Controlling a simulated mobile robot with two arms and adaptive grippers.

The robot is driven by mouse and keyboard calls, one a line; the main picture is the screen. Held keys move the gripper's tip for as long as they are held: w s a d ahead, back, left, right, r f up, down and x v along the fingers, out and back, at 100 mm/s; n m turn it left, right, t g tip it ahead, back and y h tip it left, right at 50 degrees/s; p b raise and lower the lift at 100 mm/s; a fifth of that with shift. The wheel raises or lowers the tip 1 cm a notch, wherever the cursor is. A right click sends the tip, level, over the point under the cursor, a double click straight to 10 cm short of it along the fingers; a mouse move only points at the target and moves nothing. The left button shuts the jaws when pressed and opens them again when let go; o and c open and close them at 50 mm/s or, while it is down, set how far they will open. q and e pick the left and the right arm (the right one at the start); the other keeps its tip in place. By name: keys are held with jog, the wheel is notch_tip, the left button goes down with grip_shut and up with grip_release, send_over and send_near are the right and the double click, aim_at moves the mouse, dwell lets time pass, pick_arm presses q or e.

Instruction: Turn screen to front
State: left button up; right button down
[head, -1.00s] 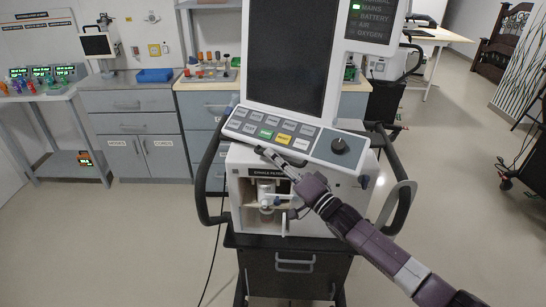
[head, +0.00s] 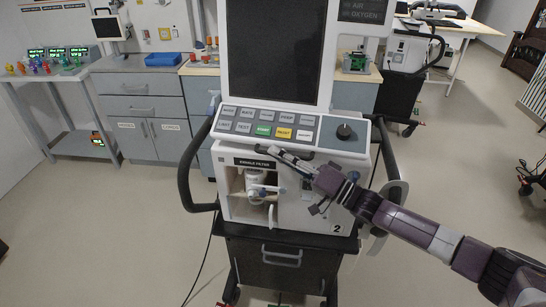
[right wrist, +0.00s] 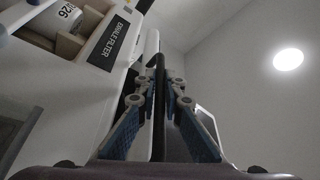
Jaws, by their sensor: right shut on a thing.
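The ventilator's dark screen (head: 277,50) stands in a white frame above its button panel (head: 318,138), on top of the ventilator body (head: 340,200). The screen faces me almost squarely, and its top is cut off. My right gripper (head: 282,156) is just under the panel's front edge, shut on a thin dark handle below the panel. In the right wrist view the black handle (right wrist: 159,105) runs between the two fingers of the gripper (right wrist: 160,85). My left gripper is not in view.
The ventilator stands on a dark cart (head: 280,262) with black side rails. Grey cabinets (head: 150,120) and a side table (head: 45,78) stand behind on the left. Another ventilator (head: 408,55) is behind on the right.

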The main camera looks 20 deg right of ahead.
jog(key=shift+s+d+f+n+g+y, duration=0.1)
jog(key=shift+s+d+n+g+y, duration=0.25)
jog(key=shift+d, duration=0.2)
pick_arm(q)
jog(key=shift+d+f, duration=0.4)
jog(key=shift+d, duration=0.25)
pick_arm(e)
jog(key=c, duration=2.3)
grip_release()
